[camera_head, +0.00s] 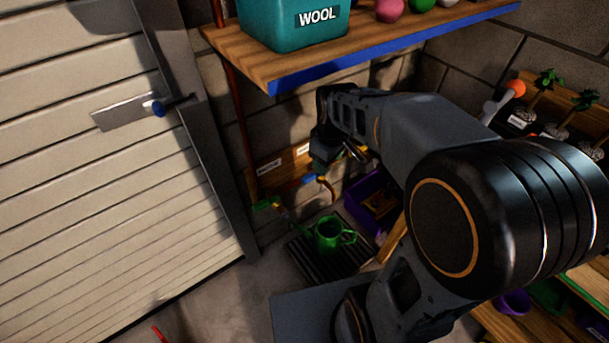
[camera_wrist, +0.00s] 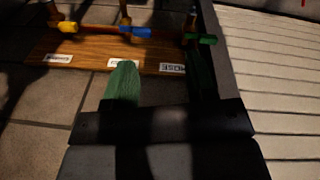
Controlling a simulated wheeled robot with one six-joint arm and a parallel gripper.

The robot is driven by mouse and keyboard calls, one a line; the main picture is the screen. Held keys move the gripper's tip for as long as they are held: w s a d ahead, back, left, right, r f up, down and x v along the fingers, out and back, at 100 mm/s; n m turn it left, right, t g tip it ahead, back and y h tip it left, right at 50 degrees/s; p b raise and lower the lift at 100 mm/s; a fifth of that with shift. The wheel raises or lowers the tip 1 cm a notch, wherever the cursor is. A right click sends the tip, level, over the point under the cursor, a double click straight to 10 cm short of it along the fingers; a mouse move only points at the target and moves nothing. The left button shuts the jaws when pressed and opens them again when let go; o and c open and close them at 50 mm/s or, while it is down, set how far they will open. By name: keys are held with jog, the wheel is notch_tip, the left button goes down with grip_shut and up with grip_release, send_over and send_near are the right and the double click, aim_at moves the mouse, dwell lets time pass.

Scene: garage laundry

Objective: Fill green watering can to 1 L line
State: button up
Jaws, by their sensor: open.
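The green watering can (camera_head: 328,235) stands upright on a dark slatted grate (camera_head: 306,262) on the floor below the taps; its water level and 1 L line cannot be made out. A wooden board (camera_wrist: 85,56) carries taps with a yellow handle (camera_wrist: 67,27), a blue handle (camera_wrist: 135,31) and a green handle (camera_wrist: 205,39). The label near the green handle reads HOSE. My gripper (camera_wrist: 160,78) is open, with nothing seen between its fingers; its right finger in the wrist view is near the green handle. In the head view, my gripper (camera_head: 332,150) is by the board, above the can.
A shelf (camera_head: 400,50) with a blue front edge overhangs my arm and holds a teal WOOL bin (camera_head: 292,20). A purple crate (camera_head: 366,200) stands right of the can. A slatted door (camera_head: 90,170) is at left. Potted plants (camera_head: 548,100) stand at right.

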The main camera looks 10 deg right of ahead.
jog(key=w+f+n+g+b, duration=0.1)
jog(key=w+f+n, duration=0.5)
jog(key=w+n, duration=0.25)
jog(key=n+b, duration=0.1)
jog(key=n, duration=0.6)
send_over(308, 175)
notch_tip(308, 175, down, 6)
jog(key=shift+m+g, duration=0.25)
jog(key=shift+g, duration=0.05)
notch_tip(308, 175, down, 13)
jog(key=b, duration=0.3)
jog(key=shift+s, duration=0.15)
jog(key=shift+r, duration=0.1)
grip_shut()
